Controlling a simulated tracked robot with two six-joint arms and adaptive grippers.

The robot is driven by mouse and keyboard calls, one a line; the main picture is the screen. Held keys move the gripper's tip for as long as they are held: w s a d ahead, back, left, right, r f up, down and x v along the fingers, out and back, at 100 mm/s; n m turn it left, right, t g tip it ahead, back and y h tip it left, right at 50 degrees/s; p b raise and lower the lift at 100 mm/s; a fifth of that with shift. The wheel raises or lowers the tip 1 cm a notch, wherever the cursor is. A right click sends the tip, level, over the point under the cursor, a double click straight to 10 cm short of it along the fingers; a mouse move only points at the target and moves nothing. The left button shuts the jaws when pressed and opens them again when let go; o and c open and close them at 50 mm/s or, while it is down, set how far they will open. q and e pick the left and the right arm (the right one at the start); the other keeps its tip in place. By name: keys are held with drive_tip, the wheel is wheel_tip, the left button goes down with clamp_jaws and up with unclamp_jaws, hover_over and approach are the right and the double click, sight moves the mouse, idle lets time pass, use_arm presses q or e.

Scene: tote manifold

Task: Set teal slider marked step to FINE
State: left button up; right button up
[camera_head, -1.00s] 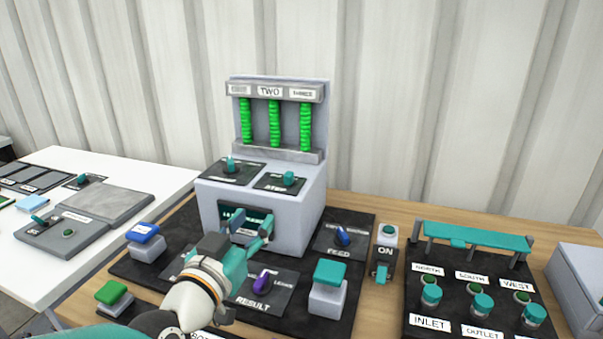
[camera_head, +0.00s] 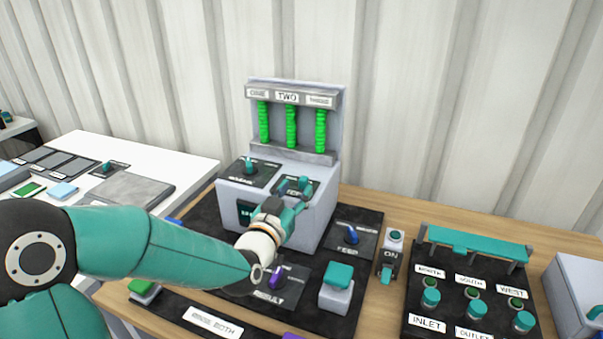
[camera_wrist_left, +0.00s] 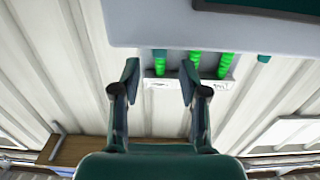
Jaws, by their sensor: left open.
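The teal slider (camera_head: 304,184) sits on the right-hand dark plate on top of the grey machine (camera_head: 322,205). Its label is partly covered by my gripper. A second teal control (camera_head: 249,166) stands on the left-hand plate. My left gripper (camera_head: 294,198) is open, in front of the machine's upper edge and close below the slider. In the left wrist view, my left gripper (camera_wrist_left: 159,76) shows its two fingers apart with nothing between them. I cannot tell from the views whether a finger touches the slider. My right gripper is out of view.
Green columns (camera_head: 291,126) rise behind the slider plates under a "TWO" label. A blue feed lever (camera_head: 351,234), a teal block on a grey stand (camera_head: 338,275) and an ON switch (camera_head: 389,258) stand to the right. A purple lever (camera_head: 277,277) is below my gripper.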

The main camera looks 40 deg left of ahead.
sight(301, 182)
use_arm(q)
drive_tip(key=shift+p+x, duration=0.35)
drive_tip(key=shift+x, duration=1.9)
clamp_jaws()
